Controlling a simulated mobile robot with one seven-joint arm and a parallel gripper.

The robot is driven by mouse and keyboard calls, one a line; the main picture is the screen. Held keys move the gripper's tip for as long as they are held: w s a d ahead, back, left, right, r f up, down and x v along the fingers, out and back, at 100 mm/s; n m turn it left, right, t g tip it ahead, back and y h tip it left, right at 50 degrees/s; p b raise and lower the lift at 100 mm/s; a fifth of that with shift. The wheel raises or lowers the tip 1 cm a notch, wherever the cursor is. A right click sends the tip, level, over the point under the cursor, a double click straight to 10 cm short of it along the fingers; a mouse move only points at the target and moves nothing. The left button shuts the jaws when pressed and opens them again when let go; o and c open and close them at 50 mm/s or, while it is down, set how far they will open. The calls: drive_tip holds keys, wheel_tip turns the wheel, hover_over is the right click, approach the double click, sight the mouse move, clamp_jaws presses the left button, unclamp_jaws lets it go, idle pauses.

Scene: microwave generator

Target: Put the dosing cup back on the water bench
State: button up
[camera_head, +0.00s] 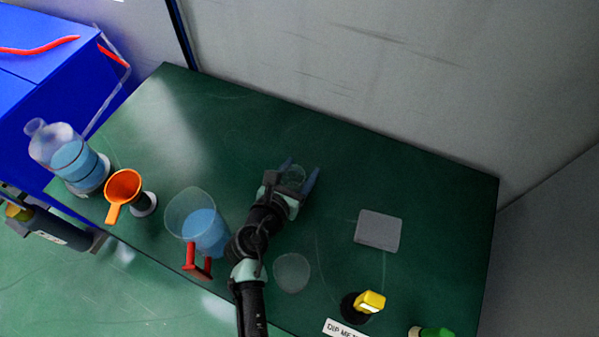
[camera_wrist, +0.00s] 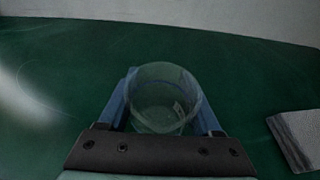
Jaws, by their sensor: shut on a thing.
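The dosing cup (camera_wrist: 163,98) is a small clear cup with a faint mark on its side. It sits upright between the blue fingers of my gripper (camera_wrist: 163,112) in the wrist view. In the head view the cup (camera_head: 293,176) is faint against the green top. My gripper (camera_head: 298,180) is shut on it, over the middle of the green water bench (camera_head: 330,150). I cannot tell whether the cup's base touches the bench.
A jug (camera_head: 198,222) with blue liquid, an orange funnel (camera_head: 123,187) and a bottle (camera_head: 68,155) stand left. A clear disc (camera_head: 292,272), grey pad (camera_head: 378,230), yellow device (camera_head: 370,301) and green-capped item (camera_head: 432,332) are right and near. The bench's far part is clear.

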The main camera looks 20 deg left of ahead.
drive_tip(key=o, duration=1.5)
drive_tip(key=shift+f, duration=0.2)
drive_tip(key=shift+r, duration=0.1)
drive_tip(key=shift+s+r, duration=0.15)
drive_tip(key=p+v, duration=0.2)
drive_tip(key=v, duration=0.9)
drive_tip(key=shift+s+r, duration=0.15)
drive_tip(key=shift+s, duration=0.2)
